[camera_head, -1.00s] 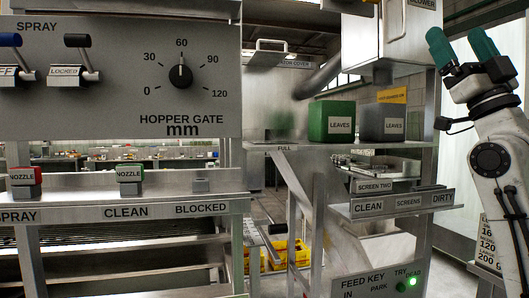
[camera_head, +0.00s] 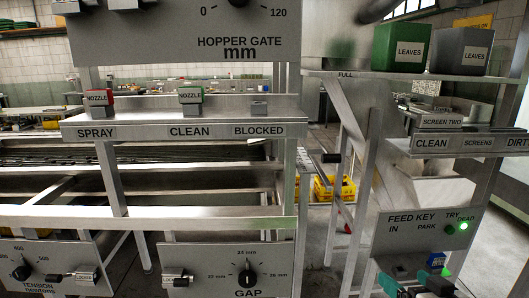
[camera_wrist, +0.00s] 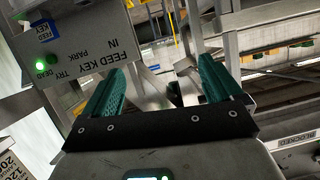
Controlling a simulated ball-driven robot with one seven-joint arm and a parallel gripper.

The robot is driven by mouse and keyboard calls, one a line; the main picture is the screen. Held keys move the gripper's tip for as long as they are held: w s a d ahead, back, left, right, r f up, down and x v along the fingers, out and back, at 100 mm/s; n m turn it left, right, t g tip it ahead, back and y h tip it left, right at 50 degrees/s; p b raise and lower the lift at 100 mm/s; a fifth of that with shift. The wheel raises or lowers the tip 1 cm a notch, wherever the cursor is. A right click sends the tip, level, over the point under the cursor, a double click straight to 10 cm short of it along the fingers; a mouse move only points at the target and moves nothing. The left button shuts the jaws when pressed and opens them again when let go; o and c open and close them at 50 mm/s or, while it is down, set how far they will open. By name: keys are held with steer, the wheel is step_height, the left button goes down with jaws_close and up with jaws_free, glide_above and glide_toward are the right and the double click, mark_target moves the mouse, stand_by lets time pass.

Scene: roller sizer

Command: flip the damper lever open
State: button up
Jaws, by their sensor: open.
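I see no lever labelled as a damper in either view. Two small levers with tags show low in the head view: one by the tension dial (camera_head: 70,277) and one by the gap dial (camera_head: 177,280). My gripper (camera_head: 414,284) is at the bottom right of the head view, in front of the feed key panel (camera_head: 410,232). In the wrist view my gripper (camera_wrist: 157,68) has its two teal fingers spread apart with nothing between them. The feed key panel (camera_wrist: 85,62) is upside down there, beside the left finger.
A blue key (camera_head: 436,260) sits at the feed key panel, whose green light (camera_head: 463,226) is lit. Green (camera_head: 400,48) and grey (camera_head: 460,52) leaves bins stand on the upper right shelf. The nozzle shelf (camera_head: 215,117) crosses the left. Yellow crates (camera_head: 335,189) are on the floor behind.

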steer(key=s+a+f+g, duration=0.2)
steer(key=s+f+g, duration=0.2)
steer(key=s+f, duration=0.5)
steer(key=s+f+g, duration=0.4)
steer(key=s+f, duration=0.3)
steer(key=s, duration=0.6)
steer(key=s+f+g+h, duration=0.1)
steer(key=s+f+g, duration=0.4)
steer(key=s, duration=0.8)
step_height(320, 180, down, 2)
steer(key=shift+a+h, duration=0.3)
steer(key=shift+a, duration=0.1)
steer(key=shift+s, duration=0.1)
